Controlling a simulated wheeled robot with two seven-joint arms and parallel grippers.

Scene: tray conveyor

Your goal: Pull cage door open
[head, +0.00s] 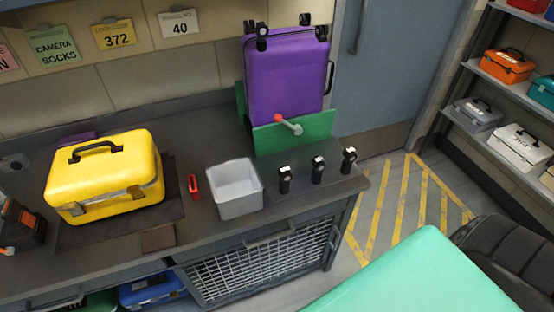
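The cage door (265,265) is a grey metal mesh panel in a dark frame, low in the front of the counter, right of the middle. It looks shut, lying in line with the counter front. A grey bar handle (270,236) shows along its top edge.
The dark counter (190,235) above the door holds a yellow case (105,178), a grey bin (235,188) and a purple suitcase (287,75). A pale green surface (420,280) fills the lower right. Yellow-striped floor (405,205) is clear.

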